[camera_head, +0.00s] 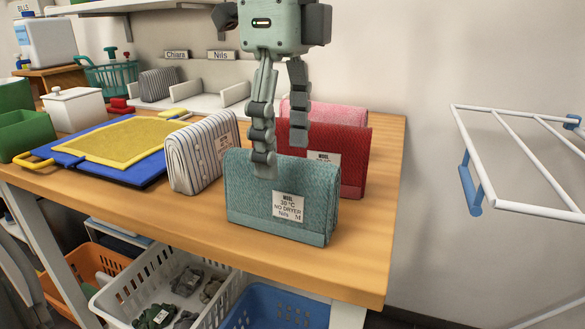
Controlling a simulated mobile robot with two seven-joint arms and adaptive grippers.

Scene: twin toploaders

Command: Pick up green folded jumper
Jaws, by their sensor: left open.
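The green folded jumper (255,212) is teal-green and stands upright near the front edge of the wooden table. A white label on its front reads wool, 30 °C, no dryer, Nils, M. My left gripper (282,152) points down from above with its fingers apart and empty. One fingertip overlaps the front top edge of the green jumper. The other shows farther back, against the red jumper (350,150). I cannot tell whether either finger touches the cloth. My right gripper is not in view.
A striped folded item (190,160) stands close at the left, and a pink one (325,111) behind the red. A blue and yellow mat (115,143) lies farther left. White shelf slots stand behind. Baskets (165,285) sit below the table. A white rack (520,155) stands right.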

